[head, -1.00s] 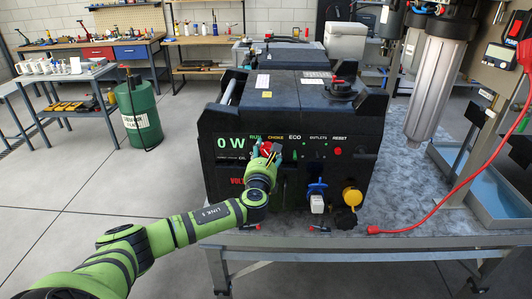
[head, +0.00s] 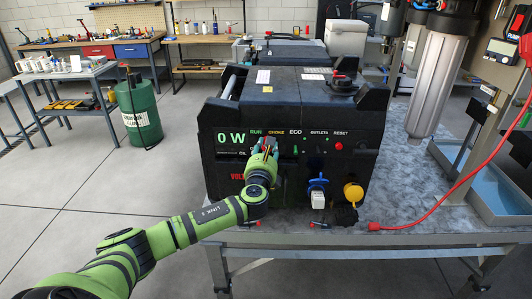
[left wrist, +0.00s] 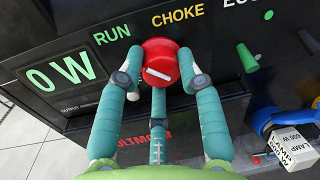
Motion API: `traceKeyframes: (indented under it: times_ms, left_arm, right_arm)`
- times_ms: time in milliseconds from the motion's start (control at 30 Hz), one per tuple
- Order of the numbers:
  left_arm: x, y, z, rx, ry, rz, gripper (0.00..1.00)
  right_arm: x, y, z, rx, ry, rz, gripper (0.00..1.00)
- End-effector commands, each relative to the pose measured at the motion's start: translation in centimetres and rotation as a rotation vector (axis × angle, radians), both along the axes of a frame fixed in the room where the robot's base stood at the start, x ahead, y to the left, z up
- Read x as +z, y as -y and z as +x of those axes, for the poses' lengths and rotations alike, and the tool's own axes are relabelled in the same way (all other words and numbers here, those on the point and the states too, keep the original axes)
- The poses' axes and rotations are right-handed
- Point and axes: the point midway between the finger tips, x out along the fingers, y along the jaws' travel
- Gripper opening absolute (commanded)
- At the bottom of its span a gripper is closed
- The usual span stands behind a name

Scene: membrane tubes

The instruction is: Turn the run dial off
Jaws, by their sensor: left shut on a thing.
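The generator (head: 290,115) stands on the bench, with a display (left wrist: 60,72) reading 0 W. The red run dial (left wrist: 160,55) is on its front panel below the RUN and CHOKE labels. Its white pointer line lies aslant, nearly crosswise in the left wrist view. My left gripper (left wrist: 160,68) is shut on the dial, with a finger on either side and the third below it. In the head view, my left gripper (head: 264,153) covers most of the dial.
A blue plug (head: 317,184) and a yellow-capped outlet (head: 353,193) sit low on the panel, right of my gripper. A red cable (head: 420,224) lies on the bench (head: 395,185) at the right. A green tank (head: 140,115) stands on the floor at left.

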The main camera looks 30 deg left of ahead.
Motion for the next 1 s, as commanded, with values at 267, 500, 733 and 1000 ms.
traceKeyframes:
  times_ms: [267, 500, 733, 1000]
  left_arm:
    - [0.3, -0.2, 0.1, 0.003, 0.149, -0.214, 0.04]
    - [0.4, -0.2, 0.1, 0.000, 0.268, -0.405, 0.04]
    - [0.4, -0.2, 0.1, -0.001, 0.364, -0.562, 0.04]
    - [0.6, -0.2, 0.1, -0.002, 0.440, -0.685, 0.04]
  right_arm:
    - [-2.7, 0.0, 0.0, 0.000, 0.000, 0.000, 0.40]
    - [-4.7, 0.0, 0.0, 0.000, 0.001, 0.000, 0.40]
    - [-6.1, 0.0, 0.1, 0.000, 0.001, 0.000, 0.40]
    - [-7.2, -0.1, 0.1, 0.000, 0.001, 0.001, 0.40]
